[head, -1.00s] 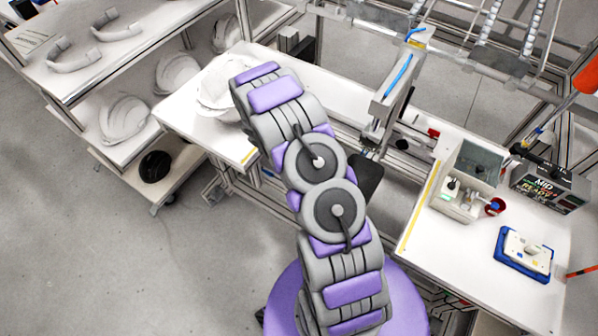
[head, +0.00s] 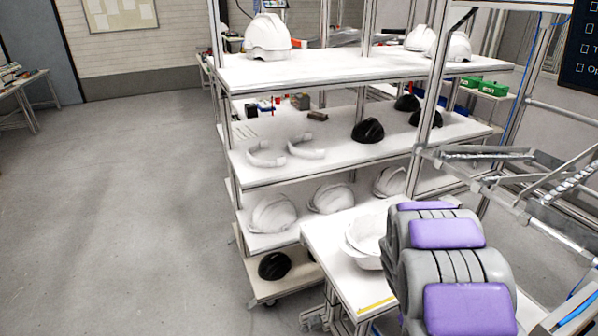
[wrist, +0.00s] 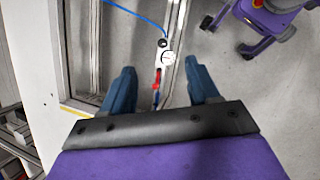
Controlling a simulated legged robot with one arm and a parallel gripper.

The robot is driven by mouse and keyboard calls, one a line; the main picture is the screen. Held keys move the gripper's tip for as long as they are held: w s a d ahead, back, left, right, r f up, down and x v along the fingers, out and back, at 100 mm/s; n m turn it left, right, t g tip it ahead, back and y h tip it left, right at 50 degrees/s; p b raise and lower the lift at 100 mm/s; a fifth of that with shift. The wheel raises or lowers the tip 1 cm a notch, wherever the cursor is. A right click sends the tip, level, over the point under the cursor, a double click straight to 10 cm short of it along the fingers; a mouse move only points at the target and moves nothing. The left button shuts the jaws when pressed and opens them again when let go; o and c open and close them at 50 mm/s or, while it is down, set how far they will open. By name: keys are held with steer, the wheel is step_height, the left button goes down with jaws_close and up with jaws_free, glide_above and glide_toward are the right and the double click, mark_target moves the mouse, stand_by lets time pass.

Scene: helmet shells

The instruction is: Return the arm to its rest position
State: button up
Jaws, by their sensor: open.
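My gripper (wrist: 160,92) shows in the wrist view with its two blue fingers spread apart and nothing between them. Below and beyond the fingers are a metal frame rail, a small white fitting with a red part (wrist: 158,75), and grey floor. In the head view my grey and purple arm rises at the lower right. The gripper itself is hidden there. A white helmet shell (head: 366,238) lies on the white work table (head: 335,262), just left of my arm and partly covered by it.
A shelf rack (head: 262,173) stands beyond the table with several white and black helmet shells and curved white parts. A black shell (head: 274,266) sits on its bottom shelf. A metal frame (head: 520,185) stands at right. Open grey floor (head: 120,210) lies at left.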

steer(key=s+a+r+m+y, duration=0.1)
steer(key=s+a+r+m, duration=0.25)
steer(key=s+r, duration=0.3)
steer(key=s+a+r+m+y, duration=0.1)
steer(key=s+a+r+m, duration=0.1)
steer(key=s+a+r, duration=0.45)
steer(key=s+a+r+m+y, duration=0.1)
steer(key=s+a+r, duration=0.2)
steer(key=s, duration=0.3)
steer(key=s+a+r+m+y, duration=0.1)
steer(key=s+a+r, duration=0.2)
steer(key=s, duration=0.3)
steer(key=shift+s+a+r+y, duration=0.2)
steer(key=shift+s+a+y, duration=0.15)
steer(key=shift+a, duration=0.55)
steer(key=shift+d+m, duration=0.15)
steer(key=shift+m, duration=0.2)
